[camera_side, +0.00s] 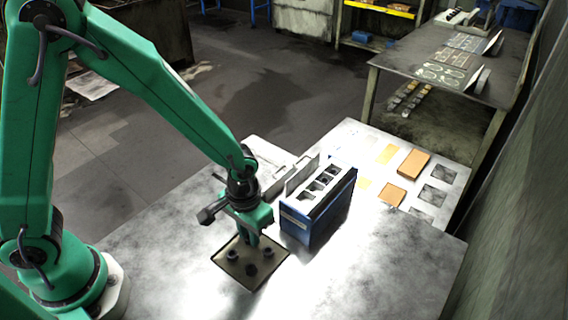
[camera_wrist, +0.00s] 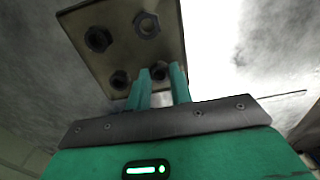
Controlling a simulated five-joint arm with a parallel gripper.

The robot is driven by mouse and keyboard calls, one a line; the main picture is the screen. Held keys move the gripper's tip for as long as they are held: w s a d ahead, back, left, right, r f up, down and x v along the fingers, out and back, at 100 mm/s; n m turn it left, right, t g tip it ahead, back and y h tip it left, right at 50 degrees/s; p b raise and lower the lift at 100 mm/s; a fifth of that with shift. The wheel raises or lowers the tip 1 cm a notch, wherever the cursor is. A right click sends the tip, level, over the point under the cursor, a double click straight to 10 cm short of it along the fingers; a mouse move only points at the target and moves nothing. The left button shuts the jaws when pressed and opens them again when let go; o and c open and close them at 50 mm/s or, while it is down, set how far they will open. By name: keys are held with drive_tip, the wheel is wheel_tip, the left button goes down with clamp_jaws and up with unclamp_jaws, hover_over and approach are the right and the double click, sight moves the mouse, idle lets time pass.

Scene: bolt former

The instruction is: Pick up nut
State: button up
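Several dark hex nuts stand on a square tan plate (camera_wrist: 125,55). The plate (camera_side: 226,262) also shows below my gripper in the side view. Nuts show at the front (camera_side: 251,269), left (camera_side: 232,256) and right (camera_side: 267,253). My gripper (camera_side: 252,240) points down over the plate's back part. In the wrist view its two green fingers (camera_wrist: 160,72) are apart. One nut (camera_wrist: 159,70) shows in the gap between the fingertips, its sides partly covered. I cannot tell whether the fingers touch it. Another nut (camera_wrist: 120,80) sits just left of the left finger.
A blue box-like fixture (camera_side: 318,215) with a slotted white top stands close to the right of my gripper. Orange blocks (camera_side: 414,162) and dark square pads (camera_side: 438,195) lie farther back. The grey table front (camera_side: 370,270) is clear.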

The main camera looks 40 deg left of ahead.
clamp_jaws()
drive_tip(key=shift+r, duration=0.15)
drive_tip(key=shift+r, duration=0.8)
drive_tip(key=r, duration=0.2)
drive_tip(key=s+r, duration=0.1)
drive_tip(key=shift+d, duration=0.35)
drive_tip(key=s+d+r, duration=0.5)
drive_tip(key=s+r, duration=0.1)
drive_tip(key=s, duration=0.2)
drive_tip(key=shift+s+d, duration=0.35)
drive_tip(key=shift+s, duration=0.05)
drive_tip(key=shift+w+r, duration=0.1)
drive_tip(key=shift+w, duration=0.05)
drive_tip(key=w+r+n, duration=0.2)
drive_tip(key=w+n, duration=0.1)
drive_tip(key=w, duration=0.9)
drive_tip(key=w+r+n, duration=0.3)
drive_tip(key=w, duration=0.9)
drive_tip(key=shift+w+d, duration=0.15)
drive_tip(key=shift+w, duration=0.1)
